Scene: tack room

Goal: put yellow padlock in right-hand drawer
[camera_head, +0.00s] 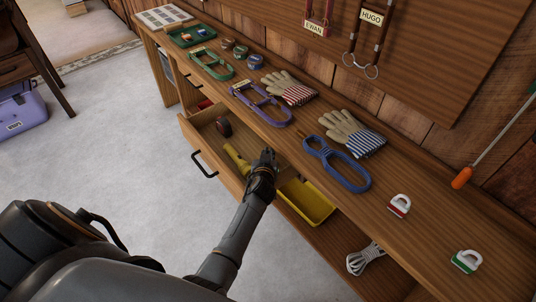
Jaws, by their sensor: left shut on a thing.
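My left gripper (267,157) reaches in from below and is over the right part of a pulled-out wooden drawer (190,133). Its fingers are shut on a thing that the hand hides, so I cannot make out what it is. I see no yellow padlock in the open. My right gripper is out of view.
The bench top (420,250) bears gloves (357,133), a blue strap (338,165), a purple halter (262,106) and a green tray (192,36). A yellow bin (308,203) and white rope (365,259) are below, right of the drawer.

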